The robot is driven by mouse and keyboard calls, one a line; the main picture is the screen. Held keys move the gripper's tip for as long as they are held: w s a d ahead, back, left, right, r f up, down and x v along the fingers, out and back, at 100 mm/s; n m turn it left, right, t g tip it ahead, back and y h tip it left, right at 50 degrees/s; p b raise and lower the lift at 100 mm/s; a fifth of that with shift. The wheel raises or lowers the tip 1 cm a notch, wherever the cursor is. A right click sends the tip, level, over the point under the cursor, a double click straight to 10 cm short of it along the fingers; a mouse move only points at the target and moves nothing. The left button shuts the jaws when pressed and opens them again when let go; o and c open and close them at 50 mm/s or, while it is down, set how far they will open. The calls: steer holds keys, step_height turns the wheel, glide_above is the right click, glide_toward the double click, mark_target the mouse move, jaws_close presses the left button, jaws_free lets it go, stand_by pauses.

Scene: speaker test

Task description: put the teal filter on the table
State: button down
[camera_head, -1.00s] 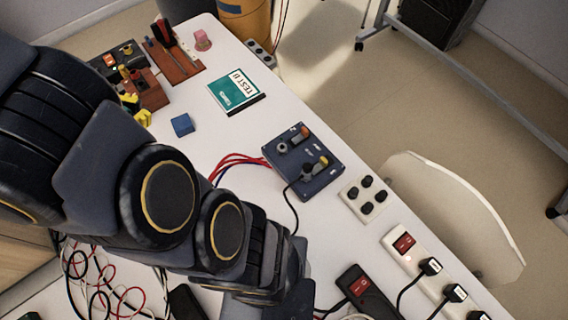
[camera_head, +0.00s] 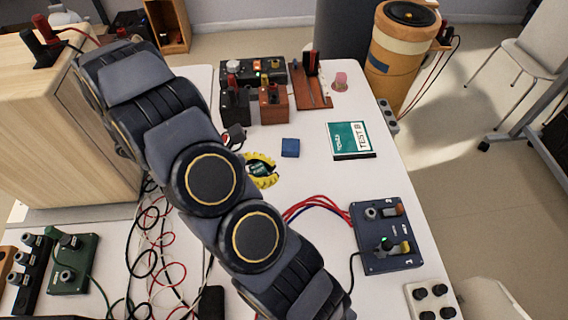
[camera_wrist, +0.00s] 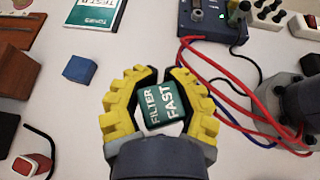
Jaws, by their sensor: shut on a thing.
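The teal filter (camera_wrist: 166,108), a small block with white lettering "FILTER FAST", sits between the yellow fingers of my gripper (camera_wrist: 163,76) in the wrist view. The fingers are shut around it from both sides. In the head view, my gripper (camera_head: 264,172) shows beside my arm, with a bit of the teal filter (camera_head: 259,168) between its fingers. It is over the white table (camera_head: 330,185), close to the blue block. I cannot tell whether the filter touches the table. My arm hides part of the table.
A blue block (camera_head: 290,147) lies near my gripper, and a teal booklet (camera_head: 349,139) beyond it. Red and blue cables (camera_head: 318,202) run to a dark blue box (camera_head: 385,236). Wooden and black devices (camera_head: 270,103) stand at the back. Bare table lies between the block and cables.

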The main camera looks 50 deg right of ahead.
steer(key=w+d+f, duration=0.2)
steer(key=w+f, duration=0.1)
steer(key=w+d+f, duration=0.5)
steer(key=w+d, duration=0.1)
steer(key=shift+w+f, duration=0.25)
steer(key=shift+f, duration=0.15)
steer(key=shift+w+f, duration=0.1)
steer(key=shift+f, duration=0.1)
steer(key=shift+d+f, duration=0.15)
steer(key=shift+f, duration=1.5)
steer(key=c, duration=0.8)
jaws_free()
steer(key=shift+f, duration=0.1)
steer(key=shift+w, duration=0.1)
